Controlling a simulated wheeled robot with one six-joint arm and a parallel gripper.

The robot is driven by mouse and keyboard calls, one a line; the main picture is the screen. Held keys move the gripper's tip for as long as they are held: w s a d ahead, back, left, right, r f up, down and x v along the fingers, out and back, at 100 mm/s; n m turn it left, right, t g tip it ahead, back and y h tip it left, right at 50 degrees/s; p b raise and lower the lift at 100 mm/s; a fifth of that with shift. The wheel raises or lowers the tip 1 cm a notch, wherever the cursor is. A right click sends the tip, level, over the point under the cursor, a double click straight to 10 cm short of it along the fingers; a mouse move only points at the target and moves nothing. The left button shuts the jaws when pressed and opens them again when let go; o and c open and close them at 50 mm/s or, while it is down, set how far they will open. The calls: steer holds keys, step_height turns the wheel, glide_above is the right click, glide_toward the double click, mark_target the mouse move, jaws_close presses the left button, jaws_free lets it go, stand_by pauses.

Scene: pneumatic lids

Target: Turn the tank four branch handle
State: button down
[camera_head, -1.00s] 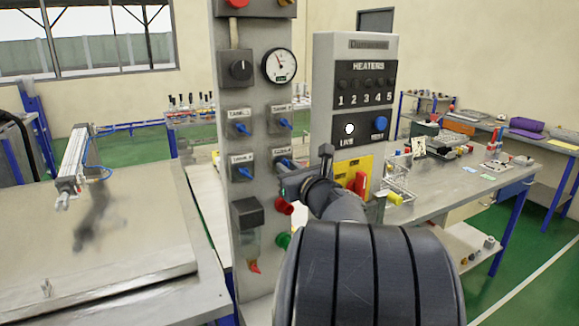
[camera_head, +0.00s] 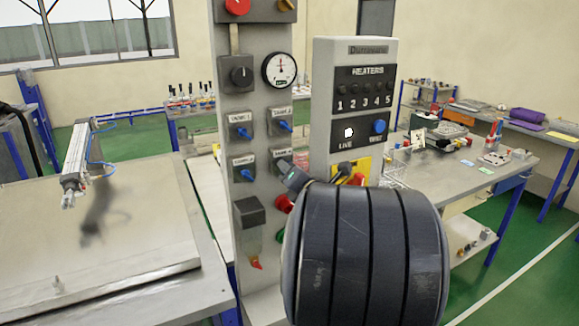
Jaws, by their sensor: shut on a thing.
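A grey upright panel carries several branch valves with blue handles, in two rows of two. The tank four valve (camera_head: 283,155) is at the lower right of that group. Its small label is blurred, and its handle is hidden behind my gripper. My gripper (camera_head: 291,176) reaches in from the right to the front of this valve and is shut on the tank four handle. My dark, bulky arm link hides most of the wrist. The other blue handles, upper left (camera_head: 243,132), upper right (camera_head: 285,126) and lower left (camera_head: 246,174), are uncovered.
A red button (camera_head: 284,203) is just below my gripper. A grey heater box (camera_head: 362,90) stands close to the right. A metal worktop (camera_head: 110,225) lies left.

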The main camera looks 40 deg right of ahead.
steer(key=shift+m, duration=0.4)
steer(key=c, duration=1.6)
jaws_free()
steer(key=shift+s, duration=0.1)
steer(key=b+v, duration=0.1)
steer(key=v, duration=0.9)
steer(key=shift+s, duration=0.35)
steer(key=p+x, duration=0.1)
steer(key=x, duration=1)
